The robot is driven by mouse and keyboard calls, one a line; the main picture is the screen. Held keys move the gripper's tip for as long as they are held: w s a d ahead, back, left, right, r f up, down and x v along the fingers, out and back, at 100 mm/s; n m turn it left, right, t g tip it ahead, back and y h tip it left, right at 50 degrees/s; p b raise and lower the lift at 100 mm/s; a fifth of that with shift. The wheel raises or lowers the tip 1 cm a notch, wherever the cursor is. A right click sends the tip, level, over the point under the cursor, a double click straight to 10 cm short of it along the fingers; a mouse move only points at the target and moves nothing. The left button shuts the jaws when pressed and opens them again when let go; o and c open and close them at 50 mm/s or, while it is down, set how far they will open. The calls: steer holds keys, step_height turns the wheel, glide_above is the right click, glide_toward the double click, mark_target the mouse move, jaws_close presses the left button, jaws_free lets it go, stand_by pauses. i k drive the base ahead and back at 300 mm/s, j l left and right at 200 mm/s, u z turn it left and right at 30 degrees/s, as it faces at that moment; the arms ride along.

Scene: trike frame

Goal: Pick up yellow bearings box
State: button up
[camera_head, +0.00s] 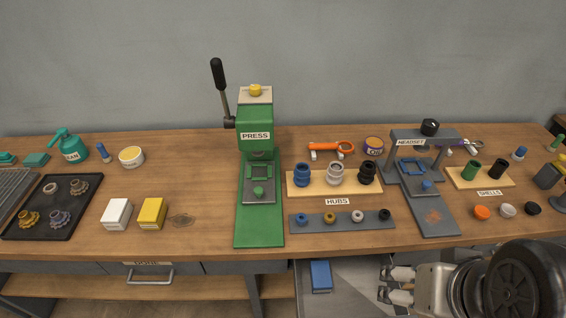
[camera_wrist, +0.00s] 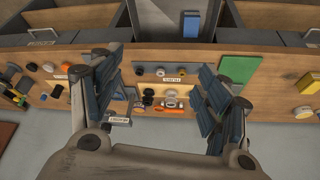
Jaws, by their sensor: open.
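A yellow box (camera_head: 152,213) stands on the wooden bench, left of the green press and just right of a white box (camera_head: 117,214). In the wrist view, where the bench appears upside down, a small yellow box (camera_wrist: 303,112) shows near the right edge. My gripper (camera_head: 386,284) is at the lower right of the head view, in front of the bench and far from the yellow box. Its fingers are spread wide and nothing is between them, as the wrist view also shows (camera_wrist: 160,92).
A green press (camera_head: 258,215) with a raised lever stands mid-bench. An open drawer (camera_head: 345,275) holding a blue box (camera_head: 321,277) juts out below the front edge. A dark tray (camera_head: 35,222) of gears lies left of the boxes. The bench between yellow box and press is clear.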

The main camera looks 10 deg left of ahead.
mark_target(152, 215)
steer(key=u, duration=1.9)
steer(key=z, duration=1.05)
steer(key=i+j+z, duration=0.1)
steer(key=j+z, duration=0.2)
steer(key=j, duration=0.25)
steer(key=j+z, duration=0.3)
steer(key=j, duration=0.3)
steer(key=j+z, duration=0.3)
steer(key=j, duration=0.3)
steer(key=j+z, duration=0.3)
steer(key=j, duration=0.3)
steer(key=k+j+z, duration=0.3)
steer(key=j, duration=0.2)
steer(key=k+j, duration=0.1)
steer(key=j, duration=0.75)
steer(key=k+j, duration=0.15)
steer(key=j, duration=0.25)
